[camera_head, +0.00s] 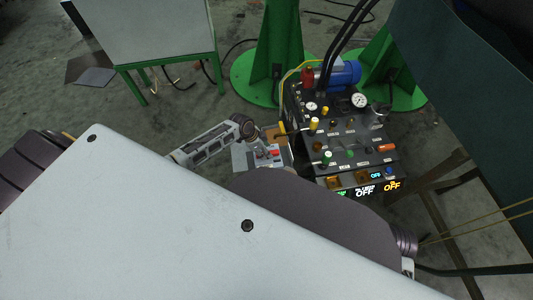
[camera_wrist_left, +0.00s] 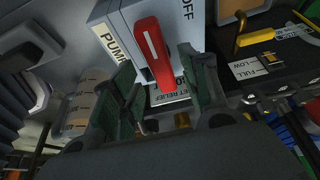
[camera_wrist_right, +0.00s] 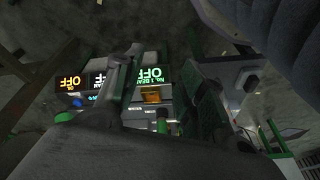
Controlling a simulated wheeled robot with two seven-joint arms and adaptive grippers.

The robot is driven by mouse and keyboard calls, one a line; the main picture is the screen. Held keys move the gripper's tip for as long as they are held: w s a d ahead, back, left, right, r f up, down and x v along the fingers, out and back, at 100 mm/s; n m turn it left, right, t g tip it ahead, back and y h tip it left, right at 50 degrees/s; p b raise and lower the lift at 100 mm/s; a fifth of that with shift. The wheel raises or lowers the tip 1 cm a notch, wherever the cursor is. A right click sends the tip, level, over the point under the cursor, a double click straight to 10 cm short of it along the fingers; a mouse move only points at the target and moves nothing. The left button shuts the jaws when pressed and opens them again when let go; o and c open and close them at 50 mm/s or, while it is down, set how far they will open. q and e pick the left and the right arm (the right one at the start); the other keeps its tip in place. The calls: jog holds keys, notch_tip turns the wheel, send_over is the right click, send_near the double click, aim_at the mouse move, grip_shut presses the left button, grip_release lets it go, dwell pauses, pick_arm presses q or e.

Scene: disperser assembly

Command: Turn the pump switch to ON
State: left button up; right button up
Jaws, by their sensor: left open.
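The pump switch is a red handle (camera_wrist_left: 152,50) on a pale box (camera_wrist_left: 103,32) marked PUMP and OFF in the left wrist view. The handle lies lengthwise between the spread fingers of my left gripper (camera_wrist_left: 160,62), which is open; I cannot tell whether a finger touches it. My right gripper (camera_wrist_right: 158,60) is open and empty, facing lit OFF displays (camera_wrist_right: 150,75). In the head view my own arm hides it.
The panel carries several knobs, gauges and a blue motor (camera_head: 344,73). In the left wrist view a yellow lever (camera_wrist_left: 240,35) and a FULL/LOW label (camera_wrist_left: 258,67) are right of the switch. Green stands (camera_head: 275,60) rise behind the panel.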

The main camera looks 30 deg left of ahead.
pick_arm(q)
jog(key=shift+w+d+f, duration=0.15)
jog(key=shift+w+f, duration=0.05)
jog(key=shift+f, duration=0.3)
jog(key=shift+w+d+f+b, duration=0.15)
jog(key=shift+f+b, duration=0.2)
jog(key=shift+f, duration=0.2)
pick_arm(e)
jog(key=shift+s+a+r, duration=0.1)
jog(key=shift+s+r, duration=0.05)
jog(key=shift+r, duration=0.65)
jog(key=shift+r, duration=0.15)
pick_arm(q)
grip_shut()
pick_arm(e)
jog(key=shift+f, duration=0.25)
